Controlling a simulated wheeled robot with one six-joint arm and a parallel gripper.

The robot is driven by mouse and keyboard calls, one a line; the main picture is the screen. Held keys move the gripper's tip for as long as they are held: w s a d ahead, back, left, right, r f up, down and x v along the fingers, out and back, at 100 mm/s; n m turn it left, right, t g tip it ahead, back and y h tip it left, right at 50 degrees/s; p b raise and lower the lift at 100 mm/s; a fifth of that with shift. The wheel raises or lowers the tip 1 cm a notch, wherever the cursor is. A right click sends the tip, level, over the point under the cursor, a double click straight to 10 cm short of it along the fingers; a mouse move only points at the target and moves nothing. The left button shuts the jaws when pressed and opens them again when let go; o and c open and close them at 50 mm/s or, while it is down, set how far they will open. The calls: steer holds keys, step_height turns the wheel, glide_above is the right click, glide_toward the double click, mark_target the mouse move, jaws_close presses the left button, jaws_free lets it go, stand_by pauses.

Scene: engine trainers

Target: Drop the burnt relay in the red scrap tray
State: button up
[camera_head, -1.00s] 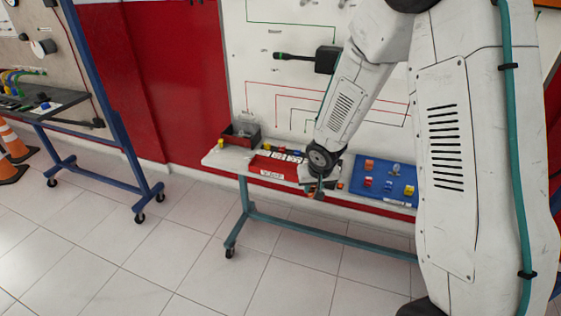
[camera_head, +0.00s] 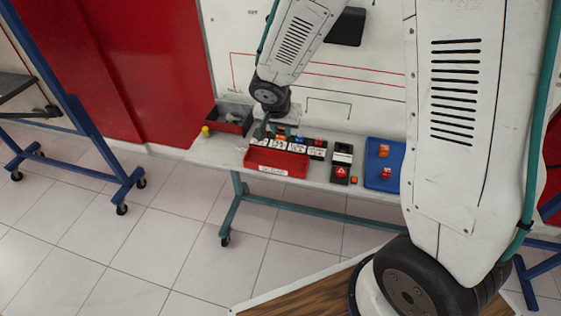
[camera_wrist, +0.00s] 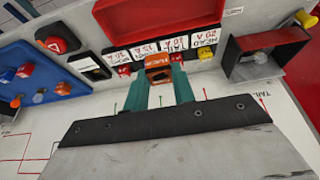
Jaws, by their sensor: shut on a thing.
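My gripper (camera_wrist: 168,85) has its teal fingers shut on a small orange block with dark lettering, which I take as the burnt relay (camera_wrist: 158,63). The lettering is too small to read. In the head view my gripper (camera_head: 266,128) is over the table's back part, near the labelled cards, and the block cannot be made out clearly there. The red scrap tray (camera_head: 262,163) lies at the table's front edge, with a white label on its front. In the wrist view the tray (camera_wrist: 150,18) is beyond the fingertips, apart from the block.
Several white label cards (camera_head: 298,149) with small coloured parts stand behind the tray. A black box with a red button (camera_head: 341,171) and a blue mat (camera_head: 377,184) are at right.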

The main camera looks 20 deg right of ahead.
mark_target(281, 134)
steer(key=shift+s+f, duration=0.1)
steer(key=shift+f, duration=1.4)
steer(key=o, duration=1)
steer(key=shift+o, duration=0.2)
steer(key=v, duration=0.7)
steer(key=shift+r, duration=0.4)
steer(key=shift+s, duration=0.1)
